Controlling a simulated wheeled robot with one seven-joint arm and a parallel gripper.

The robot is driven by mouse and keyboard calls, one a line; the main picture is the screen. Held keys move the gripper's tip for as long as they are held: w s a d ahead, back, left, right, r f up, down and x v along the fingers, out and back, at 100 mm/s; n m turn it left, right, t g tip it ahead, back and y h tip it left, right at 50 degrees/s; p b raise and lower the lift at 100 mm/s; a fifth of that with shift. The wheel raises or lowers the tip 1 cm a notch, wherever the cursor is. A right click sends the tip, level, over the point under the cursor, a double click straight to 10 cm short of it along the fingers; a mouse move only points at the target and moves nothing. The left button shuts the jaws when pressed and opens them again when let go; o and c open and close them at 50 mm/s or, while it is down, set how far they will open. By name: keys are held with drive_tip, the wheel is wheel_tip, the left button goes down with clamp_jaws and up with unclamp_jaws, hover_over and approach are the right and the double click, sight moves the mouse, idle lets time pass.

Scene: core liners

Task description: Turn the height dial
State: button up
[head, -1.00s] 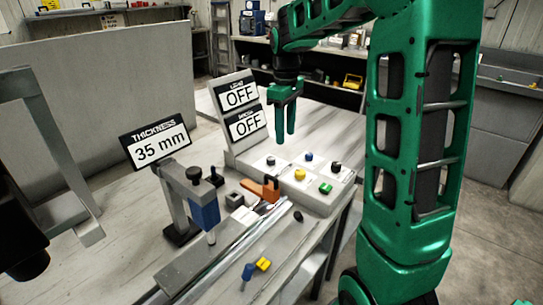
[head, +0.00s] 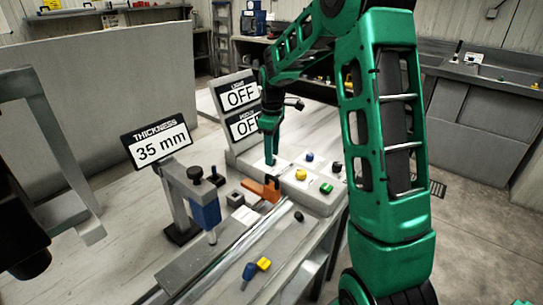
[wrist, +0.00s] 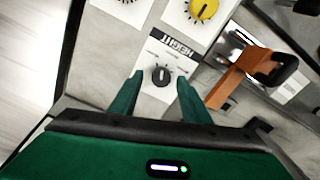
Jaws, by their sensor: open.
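The height dial (wrist: 161,76) is a small black knob on a white label reading "HEIGHT", seen upside down in the wrist view. My gripper (wrist: 159,88) is open, with one green finger on each side of the dial. Gaps show between the knob and both fingers, and the fingers do not hold it. In the head view my gripper (head: 270,158) points down over the left end of the grey control panel (head: 318,203), and its fingers hide the dial there.
Yellow (head: 300,174), blue (head: 309,157), black (head: 336,166) and green (head: 326,188) controls sit to the right on the panel. An orange part (head: 268,190) lies just in front. Behind stand signs reading "OFF" (head: 239,97). The thickness sign (head: 158,147) reads 35 mm.

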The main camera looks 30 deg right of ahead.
drive_tip(key=shift+f, duration=0.65)
drive_tip(key=c, duration=1)
drive_tip(key=shift+c, duration=0.2)
